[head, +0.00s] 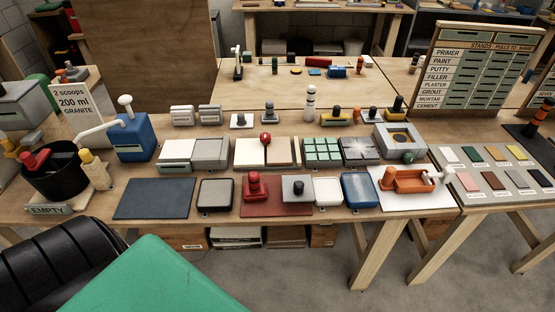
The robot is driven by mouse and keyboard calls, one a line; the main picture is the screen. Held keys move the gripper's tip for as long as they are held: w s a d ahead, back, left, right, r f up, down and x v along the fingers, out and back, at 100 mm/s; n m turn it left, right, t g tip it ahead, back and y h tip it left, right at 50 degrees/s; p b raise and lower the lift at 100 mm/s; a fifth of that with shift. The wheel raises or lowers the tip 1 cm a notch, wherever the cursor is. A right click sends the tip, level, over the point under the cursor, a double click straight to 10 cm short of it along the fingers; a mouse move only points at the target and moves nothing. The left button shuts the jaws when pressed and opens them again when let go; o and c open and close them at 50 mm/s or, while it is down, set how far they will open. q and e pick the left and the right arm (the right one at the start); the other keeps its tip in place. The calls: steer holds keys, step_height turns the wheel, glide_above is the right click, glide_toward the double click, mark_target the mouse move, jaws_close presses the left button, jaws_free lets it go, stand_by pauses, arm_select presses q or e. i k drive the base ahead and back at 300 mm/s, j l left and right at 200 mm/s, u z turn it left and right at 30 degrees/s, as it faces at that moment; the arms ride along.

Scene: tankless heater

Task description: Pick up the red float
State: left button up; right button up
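A red block with a round red knob (256,187) stands upright on the left part of a flat dark red mat (275,209), near the front of the wooden table; it looks like the red float. A grey block with a dark knob (297,188) stands beside it on the same mat. Another red-handled tool (35,160) leans in the black bucket (67,180) at the left. A red ball knob (265,138) sits on a white and tan board behind the mat. Neither of my grippers is in view.
A grey tray (216,194) is left of the mat; white and blue trays (360,190) are right of it. A dark blue mat (154,198) is bare. A green surface (150,280) fills the bottom foreground.

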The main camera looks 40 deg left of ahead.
mark_target(256, 191)
steer(key=u, duration=0.9)
